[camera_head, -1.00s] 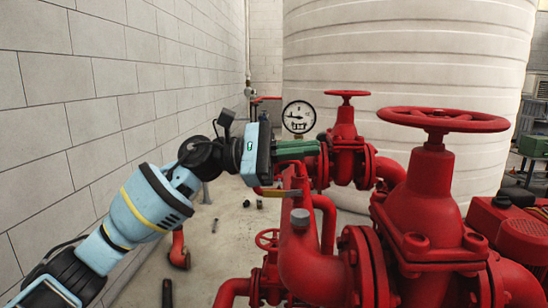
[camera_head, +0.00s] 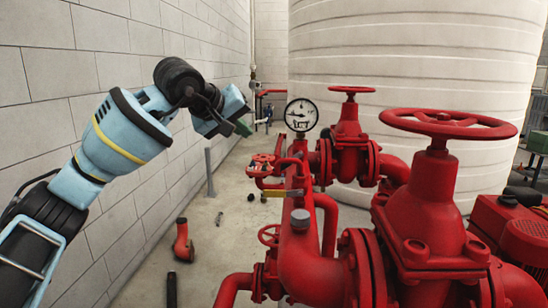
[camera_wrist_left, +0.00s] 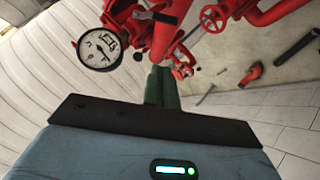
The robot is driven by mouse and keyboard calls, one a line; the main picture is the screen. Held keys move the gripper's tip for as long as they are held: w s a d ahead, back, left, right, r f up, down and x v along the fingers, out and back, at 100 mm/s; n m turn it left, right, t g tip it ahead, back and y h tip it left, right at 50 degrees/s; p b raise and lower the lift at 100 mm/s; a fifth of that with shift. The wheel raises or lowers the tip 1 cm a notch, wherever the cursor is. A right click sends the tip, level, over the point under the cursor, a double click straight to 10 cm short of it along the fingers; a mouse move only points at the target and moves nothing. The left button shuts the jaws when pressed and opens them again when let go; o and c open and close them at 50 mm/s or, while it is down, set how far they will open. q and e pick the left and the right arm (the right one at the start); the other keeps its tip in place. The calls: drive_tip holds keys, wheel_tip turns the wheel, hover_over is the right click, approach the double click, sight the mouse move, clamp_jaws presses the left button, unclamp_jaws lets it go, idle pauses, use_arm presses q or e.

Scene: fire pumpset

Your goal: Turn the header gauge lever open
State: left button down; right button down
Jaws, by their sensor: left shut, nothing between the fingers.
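The round white pressure gauge (camera_head: 301,115) stands on the red header pipework, and it also shows in the wrist view (camera_wrist_left: 98,49). A small yellow lever-like bar (camera_head: 273,193) lies roughly level against the red pipe below the gauge. I cannot tell for certain that it is the gauge lever. My left gripper (camera_head: 243,128) is in the air, left of the gauge and apart from the pipework. Its green fingers (camera_wrist_left: 162,86) are shut with nothing between them, pointing towards the pipework in the wrist view. My right gripper is not in view.
A large red valve with a handwheel (camera_head: 447,123) stands at the right, and a smaller one (camera_head: 350,89) behind the gauge. A pale block wall (camera_head: 100,60) runs along the left. A pale ribbed tank (camera_head: 400,60) fills the back.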

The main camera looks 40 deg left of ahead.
use_arm(q)
drive_tip(key=s+d+f+x, duration=0.1)
drive_tip(key=d+x, duration=0.1)
drive_tip(key=x, duration=1.1)
drive_tip(key=shift+f, duration=0.3)
drive_tip(key=shift+s+f, duration=0.1)
drive_tip(key=shift+s, duration=0.05)
drive_tip(key=shift+f, duration=0.15)
